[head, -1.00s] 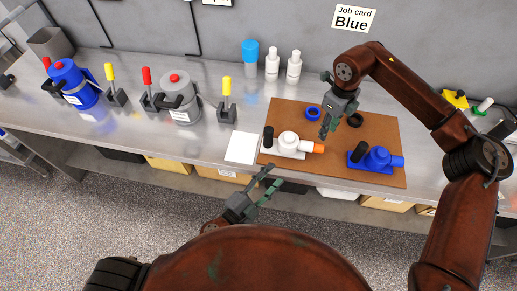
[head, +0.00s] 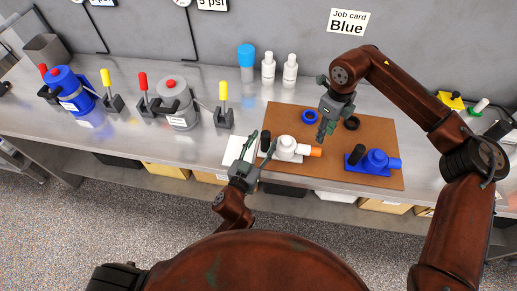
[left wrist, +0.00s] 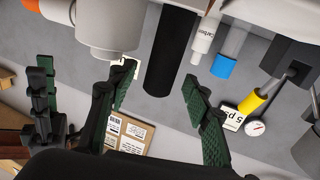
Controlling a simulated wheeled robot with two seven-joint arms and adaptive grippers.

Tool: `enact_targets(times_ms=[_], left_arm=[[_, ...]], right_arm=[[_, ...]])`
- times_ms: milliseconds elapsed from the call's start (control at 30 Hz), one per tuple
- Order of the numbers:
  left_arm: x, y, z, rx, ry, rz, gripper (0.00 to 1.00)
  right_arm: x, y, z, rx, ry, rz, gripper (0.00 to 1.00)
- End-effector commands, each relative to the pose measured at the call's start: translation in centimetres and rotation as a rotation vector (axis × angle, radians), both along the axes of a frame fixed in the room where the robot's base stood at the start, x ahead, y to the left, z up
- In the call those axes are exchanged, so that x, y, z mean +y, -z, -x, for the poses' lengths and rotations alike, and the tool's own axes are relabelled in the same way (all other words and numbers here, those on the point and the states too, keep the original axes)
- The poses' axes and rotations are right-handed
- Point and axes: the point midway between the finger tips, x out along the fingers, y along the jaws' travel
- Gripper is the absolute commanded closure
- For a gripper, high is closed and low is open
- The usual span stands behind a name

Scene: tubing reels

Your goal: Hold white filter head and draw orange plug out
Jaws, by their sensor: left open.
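The white filter head (head: 287,146) lies on the brown board, with a black upright cylinder (head: 265,141) at its left and the orange plug (head: 315,152) in its right side. My left gripper (head: 259,150) is open and empty in front of the black cylinder. In the left wrist view its spread fingers (left wrist: 158,95) sit near the black cylinder (left wrist: 172,50) and the white head (left wrist: 108,25); contact is unclear. My right gripper (head: 324,132) hangs just behind and above the plug, apart from it; its finger opening is unclear.
A blue filter head (head: 375,161) stands right on the board (head: 385,130), with blue (head: 310,117) and black (head: 351,123) rings behind. White bottles (head: 290,70) stand at the back. A white sheet (head: 235,145) lies left of the board. The job card (head: 348,21) reads "Blue".

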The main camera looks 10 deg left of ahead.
Motion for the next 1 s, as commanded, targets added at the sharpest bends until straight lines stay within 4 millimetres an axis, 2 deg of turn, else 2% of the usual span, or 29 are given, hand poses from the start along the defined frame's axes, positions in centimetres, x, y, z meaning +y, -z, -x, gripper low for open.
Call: enact_targets(times_ms=[200,500,1000], left_arm=[[-0.5,0.0,-1.9,0.000,-0.001,-0.002,0.54],[-0.6,0.0,-2.1,-0.001,-0.001,-0.002,0.54],[-0.6,0.0,-2.0,-0.001,0.000,-0.003,0.88]], right_arm=[[0.0,0.0,0.0,0.000,0.000,0.000,0.71],[0.0,0.0,0.0,0.000,0.000,0.000,0.71],[0.0,0.0,0.0,0.000,0.000,0.000,0.71]])
